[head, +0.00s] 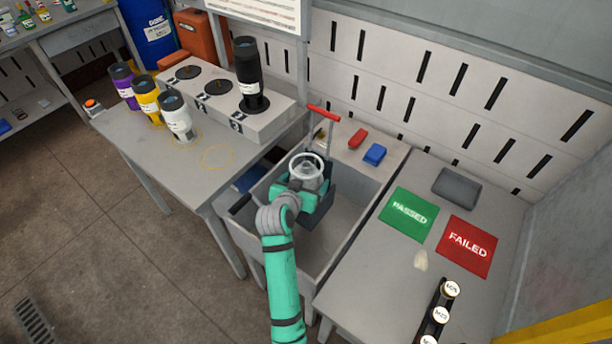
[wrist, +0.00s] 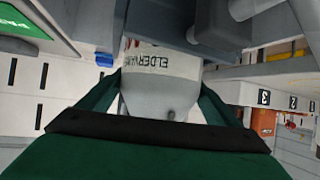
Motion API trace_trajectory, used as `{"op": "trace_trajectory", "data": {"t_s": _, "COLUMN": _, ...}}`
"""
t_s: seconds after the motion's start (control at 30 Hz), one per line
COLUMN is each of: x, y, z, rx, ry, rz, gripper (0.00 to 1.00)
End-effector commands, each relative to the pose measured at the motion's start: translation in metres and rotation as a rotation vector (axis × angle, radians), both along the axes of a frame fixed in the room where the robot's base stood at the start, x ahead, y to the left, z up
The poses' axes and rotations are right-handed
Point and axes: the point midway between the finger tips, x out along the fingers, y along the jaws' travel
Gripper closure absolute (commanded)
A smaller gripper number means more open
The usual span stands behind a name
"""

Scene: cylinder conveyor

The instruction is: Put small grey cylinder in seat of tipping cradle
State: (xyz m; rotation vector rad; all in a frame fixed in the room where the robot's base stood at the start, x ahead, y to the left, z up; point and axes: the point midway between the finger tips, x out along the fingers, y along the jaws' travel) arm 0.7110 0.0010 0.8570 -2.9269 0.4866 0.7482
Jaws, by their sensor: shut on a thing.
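The small grey cylinder (wrist: 160,88) with dark lettering on a pale band is between the two green fingers of my gripper (wrist: 160,100) in the wrist view. In the head view, my gripper (head: 310,190) is over the grey trough, shut on the cylinder (head: 309,174), whose body is partly covered. A pale ring shows around its top. The tipping cradle appears to be the frame with a red handle (head: 324,113) behind it. Its seat is hidden, so I cannot tell whether the cylinder touches it. Dark grey parts (wrist: 215,30) are close beside the cylinder in the wrist view.
The trough's front wall (head: 265,262) is near my arm. On the left table stand purple, yellow and white cylinders (head: 175,118); a black cylinder (head: 249,75) stands on the numbered block. Red and blue blocks (head: 375,154) lie behind. Green PASSED (head: 408,215) and red FAILED (head: 467,246) mats lie right.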

Motion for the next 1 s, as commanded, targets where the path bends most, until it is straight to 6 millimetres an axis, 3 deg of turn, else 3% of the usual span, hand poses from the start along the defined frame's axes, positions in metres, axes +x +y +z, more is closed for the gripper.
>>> {"op": "trace_trajectory", "data": {"t_s": 0.97, "x": 0.001, "y": -0.001, "z": -0.009, "rx": 0.0, "ry": -0.007, "rz": 0.0, "gripper": 0.78}}
{"op": "trace_trajectory", "data": {"t_s": 1.0, "x": 0.0, "y": -0.001, "z": -0.013, "rx": 0.0, "ry": 0.0, "rz": 0.0, "gripper": 0.08}}
